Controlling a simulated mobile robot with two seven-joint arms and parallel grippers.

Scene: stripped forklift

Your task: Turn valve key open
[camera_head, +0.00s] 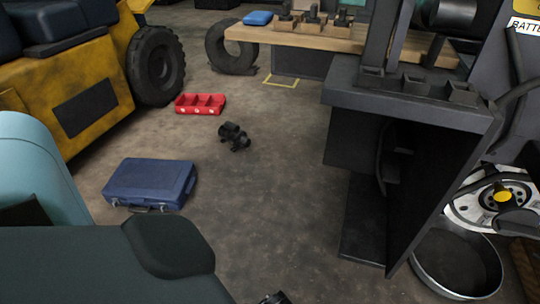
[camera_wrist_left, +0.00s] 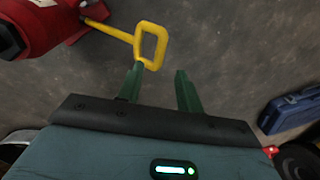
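A yellow valve key (camera_wrist_left: 112,33) shows in the left wrist view, with a shaft running from a red body (camera_wrist_left: 48,28) at the top left to a squarish loop handle. My left gripper (camera_wrist_left: 159,70) is open, with its two green fingers apart. The loop handle lies just beyond the fingertips, close to the left finger. I cannot tell whether they touch, and nothing is seen held. The key and red body are not seen in the head view. My right gripper is not in view.
In the head view, a blue case (camera_head: 150,182) and a red bin (camera_head: 200,103) lie on the floor. A yellow forklift (camera_head: 85,105) stands left, and a dark metal bench (camera_head: 410,105) stands right. The floor between them is mostly clear.

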